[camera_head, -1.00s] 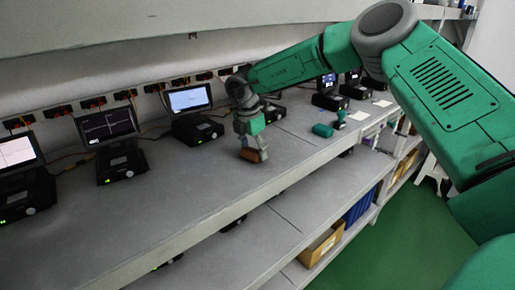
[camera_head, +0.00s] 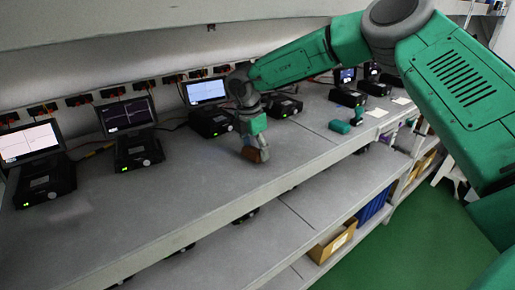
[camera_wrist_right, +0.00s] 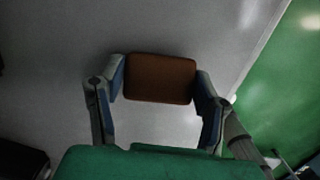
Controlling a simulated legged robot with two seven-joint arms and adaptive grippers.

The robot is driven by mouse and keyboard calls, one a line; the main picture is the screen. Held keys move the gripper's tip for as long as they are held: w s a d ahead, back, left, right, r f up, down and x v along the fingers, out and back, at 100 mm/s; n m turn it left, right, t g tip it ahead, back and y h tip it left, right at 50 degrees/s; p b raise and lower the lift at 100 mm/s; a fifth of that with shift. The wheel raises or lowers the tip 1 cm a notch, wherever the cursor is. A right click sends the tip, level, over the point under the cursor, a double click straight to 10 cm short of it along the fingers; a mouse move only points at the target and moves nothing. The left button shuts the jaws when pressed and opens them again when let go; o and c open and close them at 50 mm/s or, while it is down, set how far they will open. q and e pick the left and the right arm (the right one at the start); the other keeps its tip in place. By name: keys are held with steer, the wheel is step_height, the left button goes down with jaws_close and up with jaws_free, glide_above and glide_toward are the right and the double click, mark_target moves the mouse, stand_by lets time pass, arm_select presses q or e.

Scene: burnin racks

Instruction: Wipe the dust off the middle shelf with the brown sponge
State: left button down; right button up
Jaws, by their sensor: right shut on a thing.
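The brown sponge (camera_head: 262,155) is held between the fingers of my right gripper (camera_head: 254,150), low over or on the grey middle shelf (camera_head: 205,195). I cannot tell whether it touches the surface. In the right wrist view the sponge (camera_wrist_right: 160,79) sits between both fingertips of the right gripper (camera_wrist_right: 161,84), with the shelf (camera_wrist_right: 60,60) behind it. No distinct dust patch can be made out. My left gripper is not in view.
Several black devices with screens (camera_head: 135,150) stand along the back of the shelf. A green object (camera_head: 339,127) lies to the right. A lower shelf holds a cardboard box (camera_head: 332,243) and blue items (camera_head: 373,208). The shelf's front left is clear.

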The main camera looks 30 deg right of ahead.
steer(key=shift+s+a+f, duration=0.1)
steer(key=shift+a+f, duration=0.05)
steer(key=shift+r, duration=3.1)
steer(key=shift+r, duration=0.1)
